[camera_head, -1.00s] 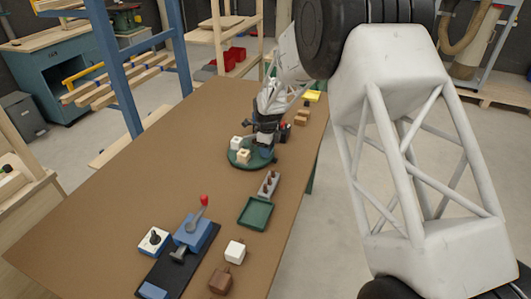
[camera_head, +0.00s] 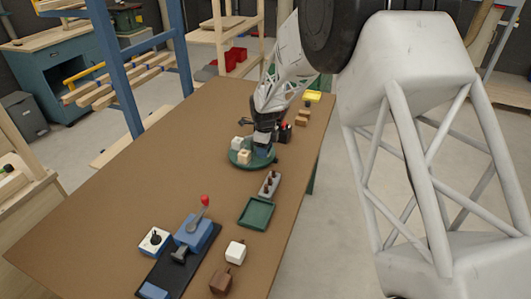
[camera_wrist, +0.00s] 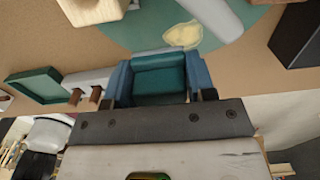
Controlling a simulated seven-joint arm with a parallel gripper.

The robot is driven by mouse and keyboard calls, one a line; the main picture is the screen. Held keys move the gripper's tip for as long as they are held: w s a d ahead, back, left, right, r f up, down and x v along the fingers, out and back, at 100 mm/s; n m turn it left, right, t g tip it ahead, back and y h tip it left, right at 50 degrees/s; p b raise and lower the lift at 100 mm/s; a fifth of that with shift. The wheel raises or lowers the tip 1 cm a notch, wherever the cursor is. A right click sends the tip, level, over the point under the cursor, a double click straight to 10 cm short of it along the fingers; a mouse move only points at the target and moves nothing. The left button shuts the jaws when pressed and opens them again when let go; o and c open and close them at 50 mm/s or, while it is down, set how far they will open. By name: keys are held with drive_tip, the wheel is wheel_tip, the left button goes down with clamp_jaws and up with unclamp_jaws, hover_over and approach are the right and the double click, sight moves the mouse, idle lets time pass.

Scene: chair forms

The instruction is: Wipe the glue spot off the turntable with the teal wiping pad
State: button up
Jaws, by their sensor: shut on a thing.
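The green turntable (camera_head: 240,162) stands on the brown table, and my gripper (camera_head: 264,149) is over its right part in the head view. In the wrist view my gripper (camera_wrist: 160,85) is shut on the teal wiping pad (camera_wrist: 160,77), which sits between its blue fingers. The pale yellow glue spot (camera_wrist: 184,34) lies on the turntable (camera_wrist: 118,35), just beyond the pad; part of it is covered by a light grey bar. Whether the pad touches the turntable I cannot tell. In the head view the pad and spot are hidden.
A grey peg rack (camera_head: 269,185) and green tray (camera_head: 257,213) are in front. Black and brown blocks (camera_head: 303,115) stand behind to the right.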

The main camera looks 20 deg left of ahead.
drive_tip(key=shift+r, duration=2.4)
drive_tip(key=s+d+f, duration=0.1)
drive_tip(key=d, duration=0.4)
drive_tip(key=s+d+f, duration=0.2)
drive_tip(key=d, duration=0.3)
drive_tip(key=s+d+f, duration=0.2)
drive_tip(key=d, duration=0.3)
drive_tip(key=shift+s+f, duration=0.1)
drive_tip(key=shift+a, duration=0.1)
hover_over(290, 154)
drive_tip(key=shift+f, duration=0.75)
drive_tip(key=shift+f, duration=0.1)
drive_tip(key=shift+f, duration=1.65)
drive_tip(key=shift+f, duration=0.15)
